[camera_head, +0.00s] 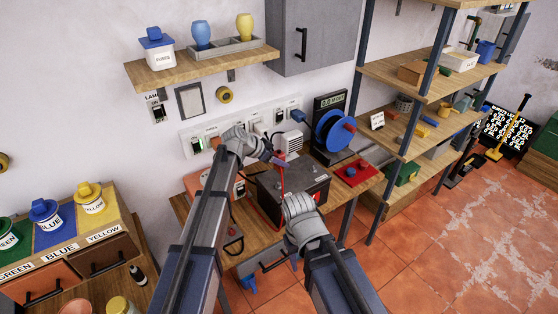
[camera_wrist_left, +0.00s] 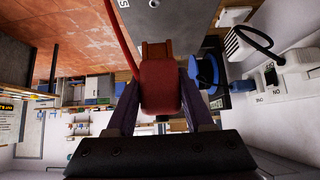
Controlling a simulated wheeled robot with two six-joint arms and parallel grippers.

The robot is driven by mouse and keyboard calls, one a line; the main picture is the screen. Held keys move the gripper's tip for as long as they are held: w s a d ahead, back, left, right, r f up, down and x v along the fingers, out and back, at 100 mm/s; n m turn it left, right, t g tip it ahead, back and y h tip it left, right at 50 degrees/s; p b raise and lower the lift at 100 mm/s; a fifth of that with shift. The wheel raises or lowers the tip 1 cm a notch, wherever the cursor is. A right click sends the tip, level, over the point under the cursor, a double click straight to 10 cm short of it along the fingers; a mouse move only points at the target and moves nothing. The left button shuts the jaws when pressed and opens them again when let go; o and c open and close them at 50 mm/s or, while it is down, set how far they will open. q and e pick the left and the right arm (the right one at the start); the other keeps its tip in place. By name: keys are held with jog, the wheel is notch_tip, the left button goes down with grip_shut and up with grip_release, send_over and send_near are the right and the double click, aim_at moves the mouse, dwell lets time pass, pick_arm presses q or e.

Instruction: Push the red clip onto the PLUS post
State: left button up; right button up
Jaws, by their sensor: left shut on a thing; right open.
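My left gripper (camera_head: 276,160) is shut on the red clip (camera_wrist_left: 160,86), whose body sits between my two fingers in the left wrist view. The clip's copper-coloured jaws (camera_wrist_left: 156,52) point toward the grey top of the battery (camera_wrist_left: 172,22). A red cable (camera_wrist_left: 120,36) runs beside the clip. In the head view the dark battery (camera_head: 308,184) stands on the bench, below and right of my left gripper. A small round metal post (camera_wrist_left: 153,3) shows on its top; I cannot tell whether it is PLUS. My right gripper (camera_head: 298,202) is open, in front of the battery; its fingers are hard to see.
A blue reel (camera_head: 334,131) and a red tray (camera_head: 355,172) are on the bench (camera_head: 338,187) right of the battery. A white ribbed block (camera_head: 289,140) stands behind it. Wall sockets line the back. Shelves (camera_head: 412,75) stand to the right.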

pick_arm(q)
jog(key=b, duration=0.5)
send_over(279, 183)
jog(key=shift+f, duration=2.65)
jog(key=shift+f+b, duration=1.6)
jog(key=shift+b, duration=0.05)
dwell(0.5)
jog(key=o, duration=1.2)
jog(key=shift+r, duration=0.1)
jog(key=p+v, duration=0.5)
jog(key=v, duration=0.2)
jog(key=shift+a+r+p, duration=0.15)
jog(key=shift+a+p, duration=0.05)
jog(key=shift+p, duration=0.1)
jog(key=shift+s, duration=0.1)
